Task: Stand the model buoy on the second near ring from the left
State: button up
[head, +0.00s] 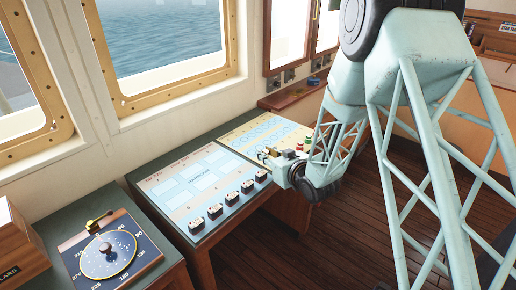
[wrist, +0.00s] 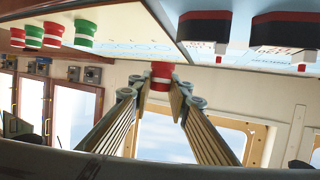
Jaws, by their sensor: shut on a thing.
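My gripper (head: 268,155) is over the near part of the ring panel in the head view. In the wrist view its two fingers (wrist: 161,90) are closed on a red model buoy (wrist: 161,73) with a pale band. The buoy's far end is cut off by the panel edge, and I cannot tell whether it touches the panel. The cream panel (head: 236,138) carries rows of pale blue rings (head: 262,128). The near rings are partly hidden by my gripper and arm. In the wrist view only faint blue rings (wrist: 140,48) show.
Several red and green striped buoys (wrist: 50,34) stand on the panel's side; in the head view they (head: 307,141) are near my arm. A blue chart panel (head: 205,180) with several black-topped blocks (head: 231,198) lies to the left. A compass dial (head: 108,254) is nearer.

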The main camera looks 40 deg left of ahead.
jog(key=shift+w+a, duration=0.1)
send_over(259, 147)
jog(key=shift+d+f+b, duration=0.2)
jog(key=shift+f+b, duration=0.1)
jog(key=shift+f, duration=0.4)
jog(key=shift+f, duration=0.15)
dwell(0.4)
jog(key=shift+f, duration=1.65)
jog(key=shift+f+b, duration=0.15)
jog(key=shift+b, duration=0.25)
jog(key=o, duration=0.7)
jog(key=shift+d+r, duration=0.1)
jog(key=shift+r, duration=0.15)
